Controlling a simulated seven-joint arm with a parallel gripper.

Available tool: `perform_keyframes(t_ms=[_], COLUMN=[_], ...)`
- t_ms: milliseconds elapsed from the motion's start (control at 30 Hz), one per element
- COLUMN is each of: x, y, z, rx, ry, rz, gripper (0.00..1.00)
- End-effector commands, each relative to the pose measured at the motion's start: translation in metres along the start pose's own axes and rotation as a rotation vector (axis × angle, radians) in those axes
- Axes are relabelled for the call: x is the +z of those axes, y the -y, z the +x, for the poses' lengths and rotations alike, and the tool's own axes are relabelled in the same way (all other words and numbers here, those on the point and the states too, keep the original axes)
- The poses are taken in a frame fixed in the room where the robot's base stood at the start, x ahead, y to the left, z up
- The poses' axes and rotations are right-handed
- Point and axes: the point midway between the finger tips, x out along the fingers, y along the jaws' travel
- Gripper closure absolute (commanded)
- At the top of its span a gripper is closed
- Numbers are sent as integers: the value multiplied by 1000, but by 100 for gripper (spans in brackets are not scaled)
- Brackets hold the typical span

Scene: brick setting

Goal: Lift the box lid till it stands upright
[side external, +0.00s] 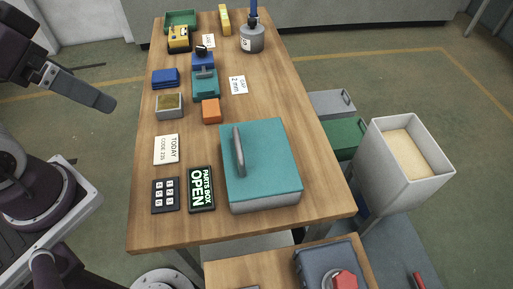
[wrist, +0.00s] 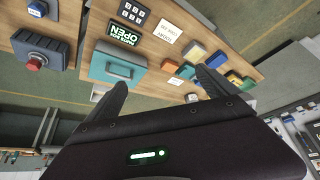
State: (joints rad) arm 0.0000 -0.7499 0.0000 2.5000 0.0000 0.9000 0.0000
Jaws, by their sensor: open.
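The box (side external: 265,201) is light grey and stands at the front right of the wooden table. Its teal lid (side external: 268,150) lies flat and closed on it, with a grey bar handle (side external: 239,152) near the lid's left side. In the wrist view the lid (wrist: 112,66) and its handle (wrist: 119,71) show at the upper left. My gripper (wrist: 163,84) is open and empty, with its two dark fingers apart. In the side view a finger of my gripper (side external: 85,93) shows left of the table, well away from the box. The box's hinge cannot be made out.
A sign reading "PARTS BOX OPEN" (side external: 201,189), a keypad (side external: 166,195) and a code card (side external: 166,149) lie left of the box. An orange block (side external: 211,111), a teal device (side external: 205,83) and a grey bottle (side external: 252,38) stand farther back. A white bin (side external: 416,184) stands right of the table.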

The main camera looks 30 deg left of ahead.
Motion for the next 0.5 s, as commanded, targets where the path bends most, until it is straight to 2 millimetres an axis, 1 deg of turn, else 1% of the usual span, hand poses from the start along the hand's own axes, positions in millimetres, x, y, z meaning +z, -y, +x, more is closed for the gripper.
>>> perform_keyframes(t_ms=[267,300,367,433,467,500], x=[0,0,-3,-15,-24,-37], y=[0,0,-1,-9,-14,-25], z=[0,0,1,7,12,22], rx=[0,0,4,22,32,46], ry=[0,0,6,37,59,94], rz=[0,0,-12,-69,-111,-180], gripper=[2,6,18,31,37,45])
